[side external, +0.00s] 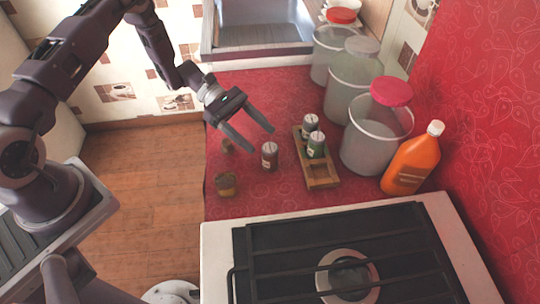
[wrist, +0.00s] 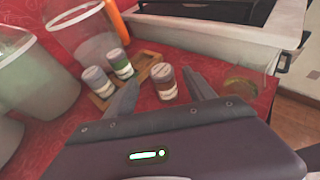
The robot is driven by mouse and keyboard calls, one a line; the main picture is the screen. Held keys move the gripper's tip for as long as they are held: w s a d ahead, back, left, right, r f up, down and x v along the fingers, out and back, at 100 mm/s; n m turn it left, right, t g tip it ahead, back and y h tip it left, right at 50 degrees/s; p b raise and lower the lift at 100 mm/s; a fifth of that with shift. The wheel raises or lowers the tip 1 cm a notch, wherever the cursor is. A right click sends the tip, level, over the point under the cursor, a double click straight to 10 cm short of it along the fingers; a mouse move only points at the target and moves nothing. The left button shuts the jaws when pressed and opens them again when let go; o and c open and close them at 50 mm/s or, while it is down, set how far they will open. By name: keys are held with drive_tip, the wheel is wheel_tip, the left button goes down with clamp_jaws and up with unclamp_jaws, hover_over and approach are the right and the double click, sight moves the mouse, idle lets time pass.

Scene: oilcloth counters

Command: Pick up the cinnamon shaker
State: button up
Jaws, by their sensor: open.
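A small brown shaker with a pale label and light top, which looks like the cinnamon shaker (side external: 269,157), stands upright on the red counter, left of a wooden rack. In the wrist view the brown shaker (wrist: 165,84) appears between my two fingers, beyond their tips. My gripper (side external: 260,140) is open and empty, above the counter near the shaker; it also shows at the bottom of the wrist view (wrist: 163,79). The wooden rack (side external: 322,183) holds a grey shaker (side external: 309,123) and a green shaker (side external: 316,146).
Large clear canisters (side external: 374,147) and an orange bottle (side external: 412,162) stand right of the rack. A stove (side external: 222,244) borders the front; a sink (side external: 256,34) lies behind.

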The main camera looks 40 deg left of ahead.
sight(270, 147)
drive_tip(key=x, duration=0.5)
drive_tip(key=shift+s+d+f, duration=0.1)
drive_tip(key=shift+d+f, duration=0.05)
drive_tip(key=shift+f, duration=0.1)
clamp_jaws()
drive_tip(key=shift+r, duration=0.1)
